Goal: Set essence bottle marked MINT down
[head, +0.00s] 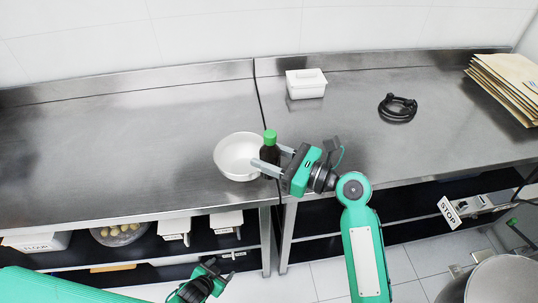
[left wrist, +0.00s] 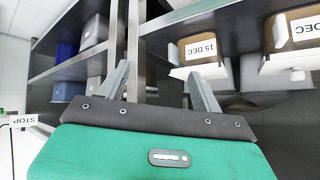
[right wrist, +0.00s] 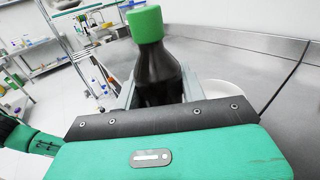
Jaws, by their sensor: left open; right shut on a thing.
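The essence bottle (head: 269,152) is dark with a green cap. It stands upright between the fingers of my right gripper (head: 271,160), which is shut on it. In the right wrist view the bottle (right wrist: 156,75) fills the space between the fingers; no MINT label is visible from here. The bottle is just right of a white bowl (head: 237,157) near the counter's front edge. I cannot tell whether its base touches the counter. My left gripper (left wrist: 160,90) is open and empty, low in front of the shelves under the counter (head: 100,150).
A white lidded box (head: 305,84), a black ring-shaped item (head: 397,107) and a stack of brown envelopes (head: 506,84) are on the right counter. A seam divides the two counters beside the bottle. The left counter is mostly clear. Labelled bins (left wrist: 199,50) sit on the shelf below.

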